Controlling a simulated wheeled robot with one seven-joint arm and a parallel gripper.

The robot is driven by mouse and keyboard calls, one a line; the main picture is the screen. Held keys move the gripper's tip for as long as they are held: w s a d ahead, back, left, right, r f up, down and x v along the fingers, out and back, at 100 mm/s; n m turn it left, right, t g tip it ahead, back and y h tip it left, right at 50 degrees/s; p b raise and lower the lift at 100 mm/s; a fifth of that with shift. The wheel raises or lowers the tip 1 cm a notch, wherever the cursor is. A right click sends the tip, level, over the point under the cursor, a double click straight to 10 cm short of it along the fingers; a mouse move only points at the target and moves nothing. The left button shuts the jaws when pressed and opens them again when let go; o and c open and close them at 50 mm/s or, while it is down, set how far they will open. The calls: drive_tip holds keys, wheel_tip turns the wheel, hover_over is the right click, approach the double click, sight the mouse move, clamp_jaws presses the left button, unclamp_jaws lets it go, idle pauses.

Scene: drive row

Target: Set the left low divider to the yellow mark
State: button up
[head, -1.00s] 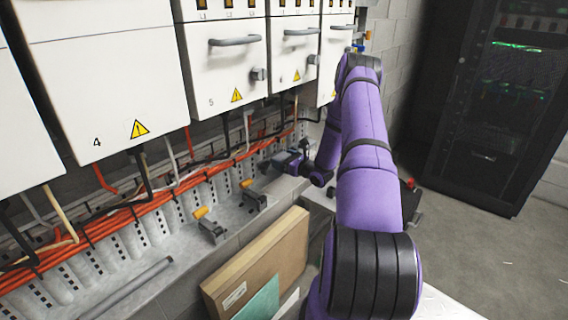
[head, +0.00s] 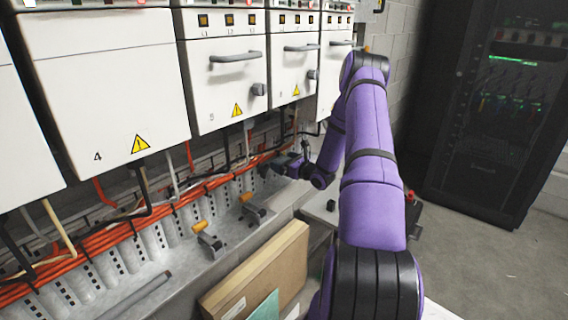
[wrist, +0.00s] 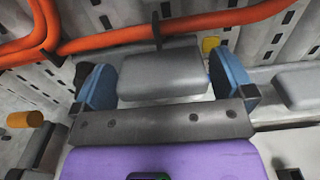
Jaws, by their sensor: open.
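My gripper (wrist: 163,80) is open in the wrist view, its two blue pads on either side of a grey block (wrist: 162,70). I cannot tell whether the pads touch it. A small yellow piece (wrist: 210,45) shows behind the block, by the right pad; I cannot tell whether it is the yellow mark. In the head view my gripper (head: 277,167) is low at the back wall, beyond two dark brackets with orange-yellow ends, a near one (head: 205,238) and a farther one (head: 250,207). I cannot tell which piece is the left low divider.
Orange cables (head: 150,211) run along the wall above the ledge; they also cross the top of the wrist view (wrist: 200,24). White cabinets (head: 110,80) hang above. A cardboard box (head: 262,268) stands in front of the ledge. A black rack (head: 490,110) stands at the right.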

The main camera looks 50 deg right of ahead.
drive_tip(key=s, duration=1)
drive_tip(key=shift+s+d, duration=0.3)
drive_tip(key=shift+d, duration=0.15)
